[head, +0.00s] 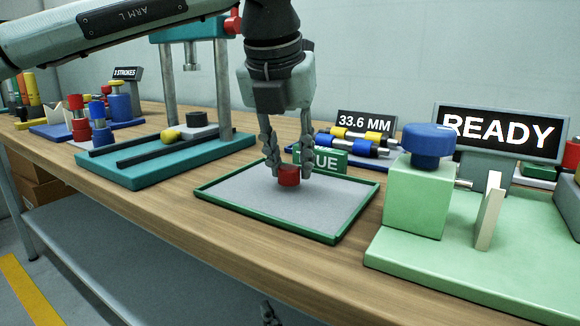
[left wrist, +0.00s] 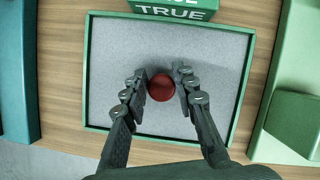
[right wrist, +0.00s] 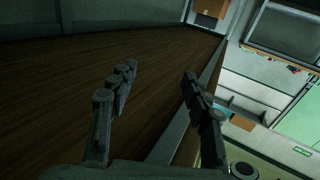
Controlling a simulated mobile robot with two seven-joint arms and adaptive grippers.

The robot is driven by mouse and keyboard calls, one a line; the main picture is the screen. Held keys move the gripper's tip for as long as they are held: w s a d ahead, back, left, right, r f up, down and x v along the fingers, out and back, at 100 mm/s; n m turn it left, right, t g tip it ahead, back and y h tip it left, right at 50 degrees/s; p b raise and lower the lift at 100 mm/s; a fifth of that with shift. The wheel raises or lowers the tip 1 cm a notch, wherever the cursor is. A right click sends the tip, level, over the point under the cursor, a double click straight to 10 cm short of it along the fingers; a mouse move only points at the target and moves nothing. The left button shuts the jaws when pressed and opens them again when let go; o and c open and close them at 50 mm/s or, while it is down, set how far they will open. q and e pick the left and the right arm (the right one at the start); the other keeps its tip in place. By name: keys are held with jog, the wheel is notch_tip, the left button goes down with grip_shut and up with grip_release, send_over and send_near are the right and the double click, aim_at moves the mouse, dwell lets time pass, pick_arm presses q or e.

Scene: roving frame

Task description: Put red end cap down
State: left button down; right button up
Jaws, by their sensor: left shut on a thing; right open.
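The red end cap (head: 288,177) is a short red cylinder between the fingertips of my left gripper (head: 287,168). In the left wrist view the fingers of that gripper (left wrist: 161,84) are on both sides of the round red cap (left wrist: 162,91). The cap is over the middle of a grey tray with a green rim (head: 335,238), with a green "TRUE" sign (head: 325,161) at its back. I cannot tell whether the cap touches the tray floor. My right gripper (right wrist: 158,78) is open and empty, low at the table's front side; its tip shows in the head view (head: 268,313).
Left of the tray is a teal press base (head: 140,180) with dark rails. Right of it is a pale green fixture (head: 415,200) with a blue knob and a "READY" display (head: 500,132). Behind lie yellow and blue cylinders (head: 350,143) on a dark blue tray.

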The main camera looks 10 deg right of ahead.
pick_arm(q)
jog(key=shift+f, duration=0.55)
pick_arm(e)
jog(key=shift+a+r, duration=0.1)
jog(key=shift+r, duration=0.2)
jog(key=shift+r, duration=0.1)
pick_arm(q)
jog(key=shift+f, duration=0.15)
jog(key=c, duration=1.2)
grip_release()
pick_arm(e)
jog(key=shift+s+a+r+t+y, duration=0.1)
jog(key=shift+a+r+t+y, duration=0.1)
jog(key=shift+r+t, duration=0.15)
jog(key=shift+s+a+r+t+y, duration=0.1)
jog(key=shift+r+t+y, duration=0.15)
jog(key=shift+r, duration=0.2)
